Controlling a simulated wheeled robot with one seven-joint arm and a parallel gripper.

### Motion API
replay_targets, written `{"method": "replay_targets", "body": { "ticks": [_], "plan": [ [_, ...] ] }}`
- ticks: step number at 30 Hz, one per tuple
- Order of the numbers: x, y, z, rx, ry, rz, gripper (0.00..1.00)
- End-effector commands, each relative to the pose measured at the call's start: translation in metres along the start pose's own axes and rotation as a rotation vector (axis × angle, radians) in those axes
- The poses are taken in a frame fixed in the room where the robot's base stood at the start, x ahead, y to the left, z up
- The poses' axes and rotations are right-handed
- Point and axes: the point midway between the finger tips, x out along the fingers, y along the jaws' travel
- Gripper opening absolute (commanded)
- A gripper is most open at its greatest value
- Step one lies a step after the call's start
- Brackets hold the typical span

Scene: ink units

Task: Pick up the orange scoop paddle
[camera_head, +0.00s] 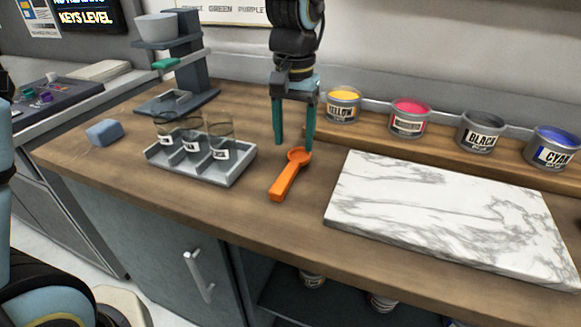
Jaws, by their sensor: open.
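The orange scoop paddle (286,181) lies on the wooden counter (235,211), between the metal tray and the marble slab. Its round scoop end points away toward the back, and its handle points toward the counter's front edge. My gripper (293,146) hangs down from above with its two teal fingers apart. The fingertips are at the scoop's round end in the picture, one on the left and one close to its right side. I cannot tell how high they are above the counter. Nothing is held between the fingers.
A metal tray (206,172) with several glass jars stands left of the scoop. A white marble slab (450,215) lies to the right. Yellow (342,104), red (409,118), black (481,132) and blue (553,148) ink tins line the back. A blue block (104,133) sits far left.

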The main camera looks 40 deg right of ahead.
Motion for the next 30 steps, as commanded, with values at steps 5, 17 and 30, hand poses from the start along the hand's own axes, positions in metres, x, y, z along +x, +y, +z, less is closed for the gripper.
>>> {"method": "replay_targets", "body": {
  "ticks": [5, 17, 30],
  "plan": [
    [0.011, 0.0, 0.001, 0.001, 0.0, 0.0, 0.65],
    [0.059, -0.001, 0.013, 0.002, -0.001, 0.001, 0.65],
    [0.062, -0.001, 0.012, 0.0, 0.001, 0.001, 0.44]
  ]
}}
